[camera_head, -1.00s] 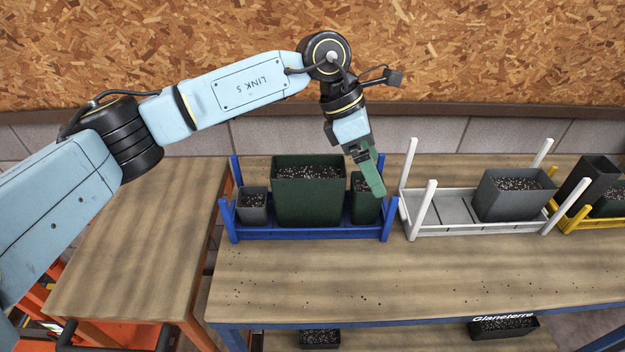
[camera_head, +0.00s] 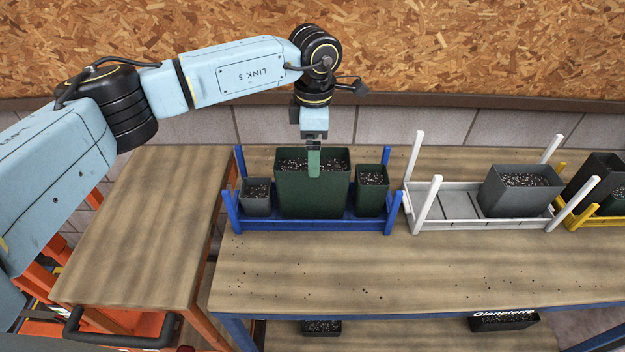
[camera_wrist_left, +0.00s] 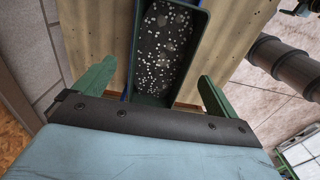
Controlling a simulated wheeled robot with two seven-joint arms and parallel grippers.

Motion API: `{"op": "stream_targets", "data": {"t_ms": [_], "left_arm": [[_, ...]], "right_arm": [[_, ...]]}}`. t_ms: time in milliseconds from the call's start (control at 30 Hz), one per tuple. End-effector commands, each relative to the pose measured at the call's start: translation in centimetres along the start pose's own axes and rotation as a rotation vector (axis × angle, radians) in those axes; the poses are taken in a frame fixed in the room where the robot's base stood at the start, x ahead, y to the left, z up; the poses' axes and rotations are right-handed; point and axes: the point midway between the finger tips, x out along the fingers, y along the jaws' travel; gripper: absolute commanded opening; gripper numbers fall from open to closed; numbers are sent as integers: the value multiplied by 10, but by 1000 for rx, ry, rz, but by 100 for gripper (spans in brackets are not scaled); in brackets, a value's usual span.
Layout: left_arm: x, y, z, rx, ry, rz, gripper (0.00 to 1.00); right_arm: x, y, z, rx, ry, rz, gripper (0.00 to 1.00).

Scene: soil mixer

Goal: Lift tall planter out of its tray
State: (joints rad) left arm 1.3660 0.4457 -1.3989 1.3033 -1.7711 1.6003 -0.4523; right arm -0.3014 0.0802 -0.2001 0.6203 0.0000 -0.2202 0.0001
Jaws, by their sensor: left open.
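A large, tall dark green planter (camera_head: 312,197) full of speckled soil stands upright in the middle of the blue tray (camera_head: 300,225). My left gripper (camera_head: 314,163) is above it, pointing down, with one green finger showing against the planter's near side. In the left wrist view the green planter (camera_wrist_left: 152,100) lies between the spread fingers of my left gripper (camera_wrist_left: 157,69), with gaps on both sides. The gripper is open and empty. The far finger is hidden in the head view. My right gripper is not in view.
A small grey planter (camera_head: 257,198) and a small green planter (camera_head: 371,192) flank the large one in the tray. Blue corner posts rise around them. A white tray (camera_head: 440,218) holds a grey planter (camera_head: 520,190). A yellow tray (camera_head: 585,216) is farther right.

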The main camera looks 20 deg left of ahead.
Motion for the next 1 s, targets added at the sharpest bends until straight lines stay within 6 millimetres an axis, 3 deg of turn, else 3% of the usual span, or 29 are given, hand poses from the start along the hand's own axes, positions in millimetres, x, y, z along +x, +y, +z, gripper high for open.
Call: {"op": "stream_targets", "data": {"t_ms": [300, 567, 1000], "left_arm": [[42, 0, -3, 0, 1, -1, 96], [45, 0, -3, 0, 0, 0, 96], [44, 0, -3, 0, 0, 0, 40]], "right_arm": [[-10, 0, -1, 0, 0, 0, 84], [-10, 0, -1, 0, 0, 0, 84], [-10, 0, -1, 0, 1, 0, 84]]}}
